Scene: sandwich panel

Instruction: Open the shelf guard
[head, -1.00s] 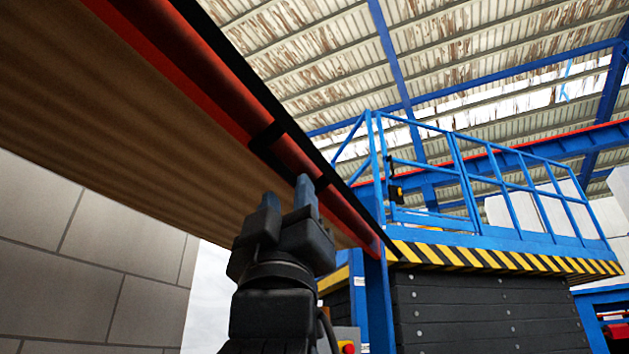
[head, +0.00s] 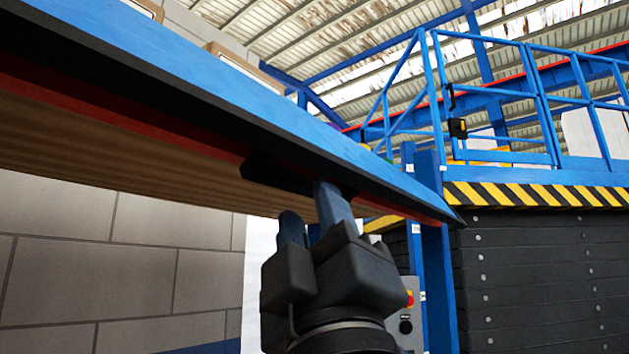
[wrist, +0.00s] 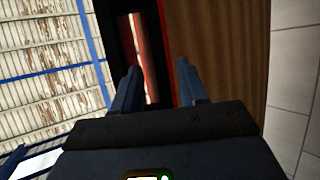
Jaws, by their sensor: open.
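The shelf guard (head: 200,105) is a long dark edge strip with red below it, running along the front of the shelf from upper left to lower right in the head view. A black bracket-like piece (head: 268,178) sticks out under it. My gripper (head: 309,200) is open, just below this piece, its fingers pointing up. The right fingertip overlaps the piece in the picture; I cannot tell whether they touch. In the wrist view, my gripper (wrist: 158,66) has its fingers apart, with a red bar (wrist: 146,60) of the guard between them in the picture.
The shelf has a blue top (head: 190,55) and a brown wooden underside (head: 100,150). A grey block wall (head: 130,260) stands behind on the left. On the right is a blue-railed platform with a striped edge (head: 520,195). A control box (head: 410,310) is behind my gripper.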

